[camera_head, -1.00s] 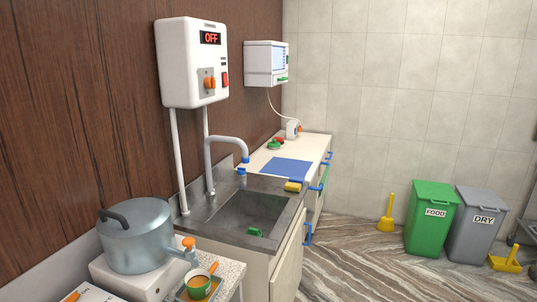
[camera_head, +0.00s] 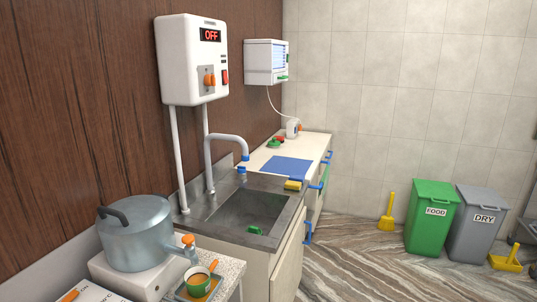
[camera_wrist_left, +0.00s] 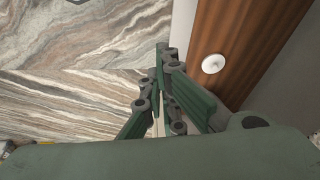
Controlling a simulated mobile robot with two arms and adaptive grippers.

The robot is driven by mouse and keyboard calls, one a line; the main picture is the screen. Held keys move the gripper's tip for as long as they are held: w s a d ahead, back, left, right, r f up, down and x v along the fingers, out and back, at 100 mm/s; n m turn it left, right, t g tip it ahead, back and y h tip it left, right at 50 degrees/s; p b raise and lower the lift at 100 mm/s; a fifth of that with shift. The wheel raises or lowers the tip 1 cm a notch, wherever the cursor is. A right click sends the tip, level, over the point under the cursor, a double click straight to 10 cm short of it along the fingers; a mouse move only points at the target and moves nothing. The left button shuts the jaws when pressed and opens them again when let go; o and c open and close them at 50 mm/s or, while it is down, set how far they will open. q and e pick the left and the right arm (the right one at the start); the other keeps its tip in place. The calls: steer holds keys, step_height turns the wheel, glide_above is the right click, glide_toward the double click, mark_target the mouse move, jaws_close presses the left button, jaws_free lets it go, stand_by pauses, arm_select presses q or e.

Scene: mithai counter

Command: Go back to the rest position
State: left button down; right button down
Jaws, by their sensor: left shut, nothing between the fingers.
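My left gripper (camera_wrist_left: 165,100) shows in the left wrist view, with its green and grey fingers closed together and nothing between them. It points down past a brown wooden panel (camera_wrist_left: 235,45) with a round white knob (camera_wrist_left: 212,64), above the striped marble floor (camera_wrist_left: 80,70). Neither gripper shows in the head view, and my right gripper is in no view.
In the head view a steel pot (camera_head: 136,234), a green cup on a tray (camera_head: 198,284) and a sink (camera_head: 250,213) line the left counter. A green FOOD bin (camera_head: 431,220) and a grey DRY bin (camera_head: 476,225) stand at the right. The floor between is open.

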arm_select(q)
step_height(320, 180, down, 15)
steer(key=s+b, duration=0.1)
steer(key=s, duration=0.2)
steer(key=s+a+f+g+b, duration=0.2)
steer(key=s+a+f, duration=0.1)
steer(key=s+f, duration=1.4)
step_height(320, 180, down, 2)
steer(key=shift+a+f, duration=0.15)
steer(key=shift+s, duration=0.1)
